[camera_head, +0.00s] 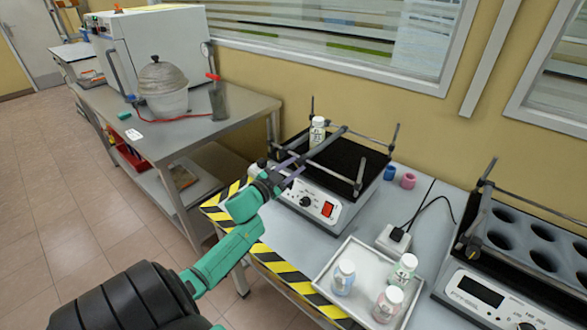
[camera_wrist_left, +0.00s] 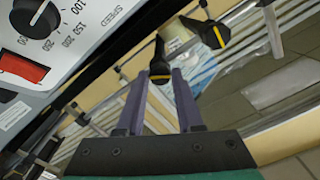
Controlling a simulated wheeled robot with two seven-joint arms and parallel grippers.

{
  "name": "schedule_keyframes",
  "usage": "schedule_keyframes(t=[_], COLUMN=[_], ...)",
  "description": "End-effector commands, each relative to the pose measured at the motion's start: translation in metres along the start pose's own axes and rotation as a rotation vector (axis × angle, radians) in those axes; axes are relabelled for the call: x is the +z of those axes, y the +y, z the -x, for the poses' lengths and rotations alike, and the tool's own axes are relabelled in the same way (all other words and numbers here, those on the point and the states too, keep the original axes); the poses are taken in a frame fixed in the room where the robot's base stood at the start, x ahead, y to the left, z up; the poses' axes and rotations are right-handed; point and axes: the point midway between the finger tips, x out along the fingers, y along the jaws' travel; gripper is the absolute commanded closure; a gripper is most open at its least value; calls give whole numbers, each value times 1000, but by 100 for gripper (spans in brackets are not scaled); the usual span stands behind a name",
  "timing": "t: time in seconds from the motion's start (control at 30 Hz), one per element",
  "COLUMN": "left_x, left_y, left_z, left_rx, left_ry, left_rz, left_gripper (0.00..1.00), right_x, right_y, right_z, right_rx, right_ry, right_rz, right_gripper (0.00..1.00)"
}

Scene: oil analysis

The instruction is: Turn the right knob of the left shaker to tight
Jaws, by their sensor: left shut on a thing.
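The left shaker (camera_head: 300,195) stands on the bench, with a black top, clamp bars, a white front panel, a dial and a red switch. A white-capped bottle (camera_head: 317,132) stands among its bars. My left gripper (camera_head: 291,172) is at the shaker's front left corner. In the left wrist view its purple fingers (camera_wrist_left: 170,88) are closed around a black knob (camera_wrist_left: 158,68). I cannot tell how tight either knob is. My right gripper is not in view.
A white tray (camera_head: 325,282) with 3 capped bottles lies in front of the shaker. A second shaker (camera_head: 490,300) stands at the right. Blue and pink small cups (camera_head: 408,181) are behind. A side table (camera_head: 200,140) holds a heating vessel.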

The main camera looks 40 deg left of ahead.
Motion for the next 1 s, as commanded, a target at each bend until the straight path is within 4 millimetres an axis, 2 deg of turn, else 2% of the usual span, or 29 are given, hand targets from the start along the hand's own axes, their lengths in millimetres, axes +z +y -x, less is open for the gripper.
schedule_keyframes(t=[0.7, 1.0], left_x=[4, 4], left_y=[4, 4], left_z=[0, 0], left_rx=[1, 1], left_ry=[-2, -2], left_rz=[-677, -903], left_gripper=[100, 100], right_x=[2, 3], right_y=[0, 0], right_z=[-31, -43], right_rx=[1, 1], right_ry=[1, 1], right_rz=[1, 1], right_gripper=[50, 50])
